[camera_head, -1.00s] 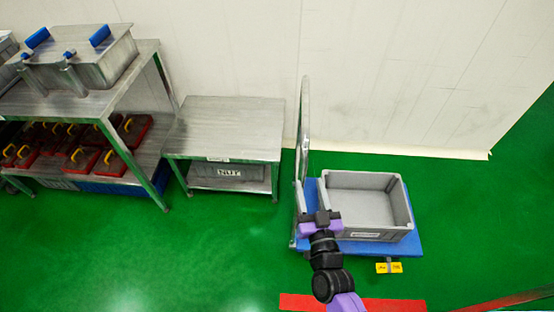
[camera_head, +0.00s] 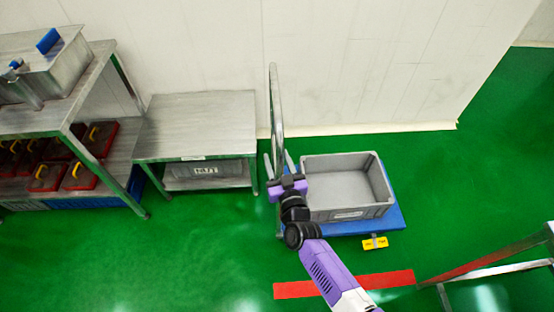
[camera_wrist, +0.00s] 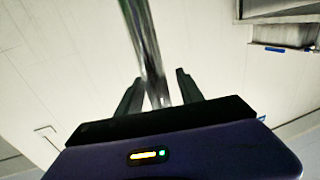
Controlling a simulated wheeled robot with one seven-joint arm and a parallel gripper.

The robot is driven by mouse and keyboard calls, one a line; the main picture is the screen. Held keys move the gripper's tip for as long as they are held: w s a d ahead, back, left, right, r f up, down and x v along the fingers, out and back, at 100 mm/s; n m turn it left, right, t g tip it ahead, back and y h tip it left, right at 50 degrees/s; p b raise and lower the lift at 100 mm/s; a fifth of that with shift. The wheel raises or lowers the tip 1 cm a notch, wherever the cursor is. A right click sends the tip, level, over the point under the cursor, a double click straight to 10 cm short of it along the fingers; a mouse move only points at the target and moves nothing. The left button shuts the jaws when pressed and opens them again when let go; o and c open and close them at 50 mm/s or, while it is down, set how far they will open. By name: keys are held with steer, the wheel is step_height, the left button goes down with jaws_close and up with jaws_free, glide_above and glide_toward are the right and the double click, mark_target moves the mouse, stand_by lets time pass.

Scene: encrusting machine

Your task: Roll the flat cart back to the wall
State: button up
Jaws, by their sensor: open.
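The flat cart has a blue deck (camera_head: 396,217) and an upright metal push handle (camera_head: 275,105) on its left side. It stands on the green floor, with a strip of floor between it and the white wall (camera_head: 360,60). A grey bin (camera_head: 345,212) sits on the deck. My gripper (camera_head: 278,163) is at the handle, with its fingers pointing toward the wall. In the wrist view, the open fingers lie on either side of the handle (camera_wrist: 147,40), with gaps showing. Whether either finger touches it I cannot tell.
A low metal table (camera_head: 197,120) stands close left of the handle. A taller shelf (camera_head: 90,75) with red trays is farther left. A red floor strip (camera_head: 345,285) and metal rails (camera_head: 500,266) lie nearer.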

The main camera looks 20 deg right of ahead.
steer(key=shift+w, duration=0.15)
jaws_close()
stand_by(1.4)
